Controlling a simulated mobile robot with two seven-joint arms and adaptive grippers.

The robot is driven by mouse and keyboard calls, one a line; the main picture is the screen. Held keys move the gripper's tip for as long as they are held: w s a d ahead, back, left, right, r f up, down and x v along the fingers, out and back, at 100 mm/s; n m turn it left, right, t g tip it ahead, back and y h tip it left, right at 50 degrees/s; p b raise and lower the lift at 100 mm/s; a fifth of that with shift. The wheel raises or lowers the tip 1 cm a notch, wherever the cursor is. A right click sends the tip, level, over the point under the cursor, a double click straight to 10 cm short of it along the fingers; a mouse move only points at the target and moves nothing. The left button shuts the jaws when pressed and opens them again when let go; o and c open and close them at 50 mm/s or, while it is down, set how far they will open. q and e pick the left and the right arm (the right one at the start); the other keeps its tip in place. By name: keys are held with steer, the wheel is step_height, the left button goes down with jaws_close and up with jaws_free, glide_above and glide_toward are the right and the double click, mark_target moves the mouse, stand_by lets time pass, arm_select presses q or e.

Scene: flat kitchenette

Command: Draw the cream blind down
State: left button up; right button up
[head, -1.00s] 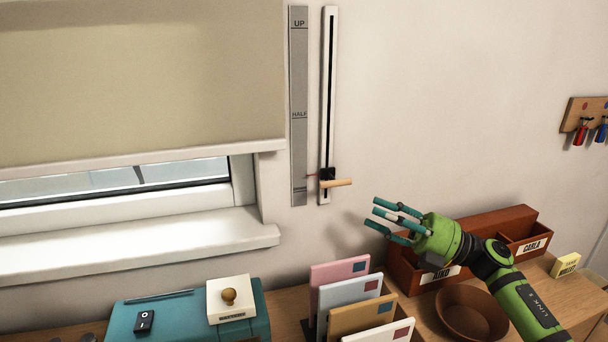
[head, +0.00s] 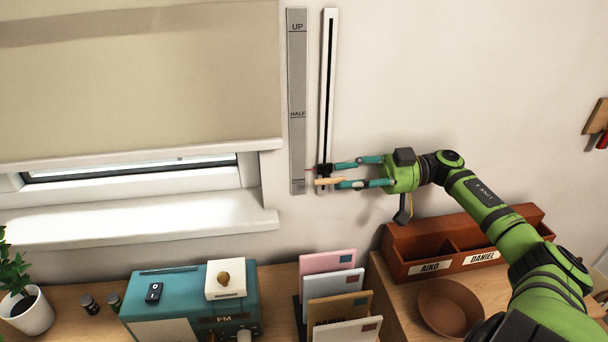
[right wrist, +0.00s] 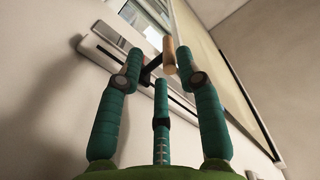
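The cream blind (head: 140,95) covers the upper part of the window, with a bright gap between its bottom bar (head: 140,155) and the sill. Right of it, a white slotted track (head: 328,80) carries a dark slider with a wooden handle (head: 326,182), low on the track and below HALF on the grey scale (head: 297,75). My right gripper (head: 337,174) is open at the handle, its fingers pointing left towards the track. In the right wrist view the handle (right wrist: 169,56) stands between the spread fingertips; contact cannot be told. My left gripper is not in view.
Below are a teal radio (head: 185,300), a letter rack with envelopes (head: 335,290), a brown bowl (head: 448,306) and a red-brown name-labelled organiser (head: 470,245). A potted plant (head: 28,312) stands at lower left. The wall around the track is clear.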

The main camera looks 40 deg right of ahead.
mark_target(331, 182)
steer(key=shift+a+r+p, duration=0.2)
steer(key=shift+a+p, duration=0.1)
steer(key=shift+a, duration=0.25)
steer(key=shift+a+r+p, duration=0.2)
steer(key=shift+a+p, duration=0.05)
steer(key=shift+a, duration=0.25)
steer(key=p+x, duration=0.1)
steer(key=x, duration=0.2)
steer(key=shift+w+a+f, duration=0.1)
steer(key=shift+w+a, duration=0.1)
steer(key=shift+a, duration=0.05)
steer(key=shift+w+a+f+p, duration=0.1)
steer(key=shift+w+a+p, duration=0.15)
steer(key=shift+a+p, duration=0.1)
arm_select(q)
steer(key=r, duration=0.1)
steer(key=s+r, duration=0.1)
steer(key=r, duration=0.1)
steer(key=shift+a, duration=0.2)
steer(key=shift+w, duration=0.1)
arm_select(e)
steer(key=shift+s, duration=0.1)
jaws_close()
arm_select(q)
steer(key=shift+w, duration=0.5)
arm_select(e)
steer(key=shift+f, duration=0.15)
